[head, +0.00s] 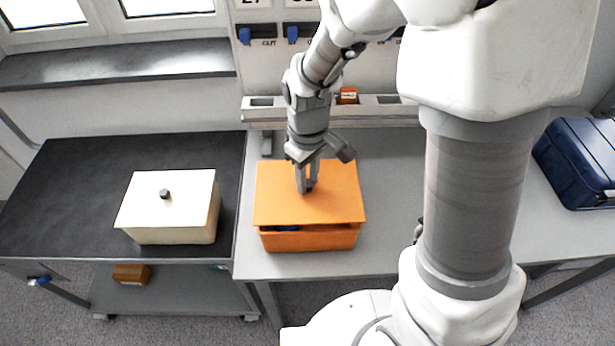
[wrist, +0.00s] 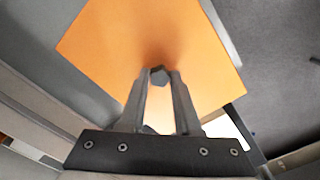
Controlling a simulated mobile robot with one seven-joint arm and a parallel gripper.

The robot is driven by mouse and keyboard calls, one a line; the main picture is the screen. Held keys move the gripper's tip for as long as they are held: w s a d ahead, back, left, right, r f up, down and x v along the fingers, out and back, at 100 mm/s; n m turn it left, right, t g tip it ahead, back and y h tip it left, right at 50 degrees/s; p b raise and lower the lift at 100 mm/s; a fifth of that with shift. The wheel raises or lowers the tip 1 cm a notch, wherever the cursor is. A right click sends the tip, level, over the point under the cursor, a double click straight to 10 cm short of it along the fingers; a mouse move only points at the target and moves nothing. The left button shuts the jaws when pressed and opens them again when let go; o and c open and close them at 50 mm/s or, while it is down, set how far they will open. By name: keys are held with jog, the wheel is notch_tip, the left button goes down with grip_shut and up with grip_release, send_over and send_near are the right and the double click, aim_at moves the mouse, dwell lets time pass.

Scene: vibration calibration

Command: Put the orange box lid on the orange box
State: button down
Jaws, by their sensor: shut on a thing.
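The orange box (head: 310,240) stands on the grey table, its front wall showing. The orange lid (head: 310,207) is over the box; a dark gap with something blue shows below its front edge at the left, so it is not flush there. My gripper (head: 308,188) points down at the middle of the lid. In the wrist view, my gripper (wrist: 159,80) is shut on the lid's dark knob (wrist: 159,77), with the orange lid (wrist: 110,50) filling the view behind it. Most of the box inside is hidden under the lid.
A cream box with a lid (head: 168,205) stands on the black-topped cart (head: 60,190) at the left. A dark blue case (head: 580,160) is at the far right. A rail with a small orange box (head: 348,95) runs behind the table. The grey table (head: 395,170) has free room right of the box.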

aim_at(308, 183)
jog(key=shift+f, duration=1.45)
jog(key=shift+f, duration=0.1)
jog(key=shift+f+b, duration=0.4)
jog(key=shift+b, duration=0.1)
jog(key=c, duration=0.6)
grip_release()
jog(key=shift+r, duration=0.15)
